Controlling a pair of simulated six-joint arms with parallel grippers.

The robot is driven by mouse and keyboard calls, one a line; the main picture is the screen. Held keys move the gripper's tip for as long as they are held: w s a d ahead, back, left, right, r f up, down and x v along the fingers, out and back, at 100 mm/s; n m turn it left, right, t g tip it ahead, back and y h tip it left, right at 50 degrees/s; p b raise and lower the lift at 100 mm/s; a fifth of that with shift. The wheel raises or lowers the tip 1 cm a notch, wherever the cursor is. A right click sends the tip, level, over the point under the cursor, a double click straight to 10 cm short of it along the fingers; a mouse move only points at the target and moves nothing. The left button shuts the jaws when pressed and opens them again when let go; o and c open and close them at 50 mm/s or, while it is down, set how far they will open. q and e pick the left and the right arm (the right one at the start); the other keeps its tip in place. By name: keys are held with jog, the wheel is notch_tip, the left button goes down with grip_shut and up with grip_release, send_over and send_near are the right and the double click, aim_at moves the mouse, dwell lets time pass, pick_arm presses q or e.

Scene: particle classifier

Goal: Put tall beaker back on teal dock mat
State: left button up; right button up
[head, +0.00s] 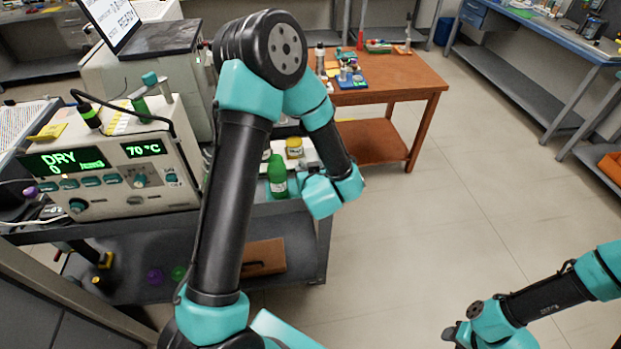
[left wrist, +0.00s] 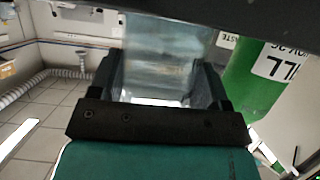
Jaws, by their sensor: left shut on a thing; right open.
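In the left wrist view my left gripper (left wrist: 160,88) is shut on a clear see-through vessel, the tall beaker (left wrist: 165,45). Its upper part is cut off by a dark edge at the top of the view. In the head view my left arm hides the beaker and the fingers. My right gripper (head: 454,331) is open, low at the right, over the floor and far from the bench; its fingertips are small there. I cannot make out the teal dock mat in either view.
A green bottle (head: 277,178) stands close to my left wrist; a green labelled bottle (left wrist: 256,80) shows right beside the left gripper. A yellow-lidded jar (head: 294,147) is near it. A dryer unit (head: 115,190) fills the bench's left. A brown table (head: 400,75) stands behind.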

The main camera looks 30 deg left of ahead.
pick_arm(q)
jog(key=shift+f, duration=1.7)
jog(key=shift+f, duration=0.15)
jog(key=o, duration=0.8)
jog(key=shift+o, duration=0.2)
jog(key=shift+r, duration=0.2)
jog(key=v, duration=1.2)
jog(key=shift+f, duration=0.1)
